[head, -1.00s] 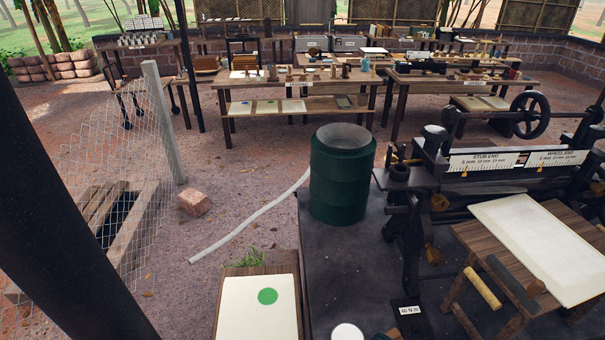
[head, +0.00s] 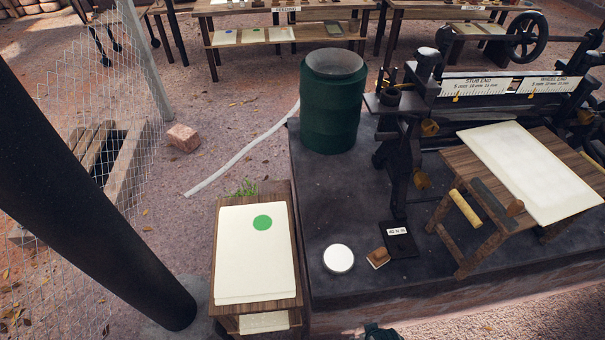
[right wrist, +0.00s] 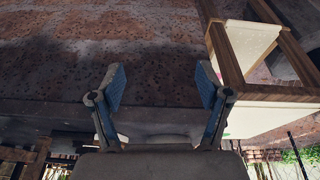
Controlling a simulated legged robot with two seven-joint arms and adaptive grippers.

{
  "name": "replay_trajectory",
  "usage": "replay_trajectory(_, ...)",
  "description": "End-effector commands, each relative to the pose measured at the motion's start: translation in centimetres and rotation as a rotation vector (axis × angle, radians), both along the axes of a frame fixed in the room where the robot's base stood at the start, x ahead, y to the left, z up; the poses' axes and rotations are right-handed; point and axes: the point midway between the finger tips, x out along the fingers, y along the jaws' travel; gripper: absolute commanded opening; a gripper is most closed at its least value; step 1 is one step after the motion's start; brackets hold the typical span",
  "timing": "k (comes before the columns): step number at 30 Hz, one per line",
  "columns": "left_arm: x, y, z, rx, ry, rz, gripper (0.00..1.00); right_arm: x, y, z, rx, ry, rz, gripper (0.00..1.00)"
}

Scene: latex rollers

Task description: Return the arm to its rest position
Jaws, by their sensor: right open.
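My right gripper (right wrist: 161,86) shows in the right wrist view. Its two blue-padded fingers are spread apart with nothing between them. The wooden stand with pale sheets (right wrist: 240,90) is at the right of that view, apart from the fingers. In the head view a small dark piece (head: 381,332) shows at the bottom edge, perhaps part of my right arm; too little of it shows to tell. My left gripper is in neither view.
A small table with a pale sheet (head: 240,278) and green dot stands beside the dark plinth (head: 330,215). On the plinth are a green drum (head: 333,110), a white disc (head: 338,258), a brown block (head: 378,258) and the roller machine (head: 470,95). A dark post (head: 85,200) stands left.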

Motion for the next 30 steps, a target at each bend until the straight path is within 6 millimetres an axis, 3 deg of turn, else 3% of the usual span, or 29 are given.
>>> replay_trajectory(5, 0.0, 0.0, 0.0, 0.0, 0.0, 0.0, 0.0, 0.0, 0.1, -6.1, 0.0, 0.03, 0.005, 0.76)
replay_trajectory(11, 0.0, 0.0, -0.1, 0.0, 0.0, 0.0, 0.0, -2.0, 0.0, -15.9, -0.004, 0.073, 0.013, 0.76)
replay_trajectory(15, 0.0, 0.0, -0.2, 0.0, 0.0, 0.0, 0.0, -6.2, -0.6, -24.2, -0.008, 0.113, 0.02, 0.76)
replay_trajectory(18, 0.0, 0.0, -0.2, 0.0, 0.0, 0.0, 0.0, -10.1, -1.2, -28.9, -0.012, 0.139, 0.027, 0.76)
replay_trajectory(21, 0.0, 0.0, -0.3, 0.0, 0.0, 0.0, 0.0, -14.1, -2.0, -32.1, -0.015, 0.161, 0.032, 0.76)
replay_trajectory(24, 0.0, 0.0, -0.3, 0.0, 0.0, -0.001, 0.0, -17.5, -2.6, -34.0, -0.018, 0.177, 0.036, 0.76)
replay_trajectory(30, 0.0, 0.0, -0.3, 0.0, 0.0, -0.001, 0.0, -20.6, -3.3, -35.2, -0.02, 0.189, 0.04, 0.76)
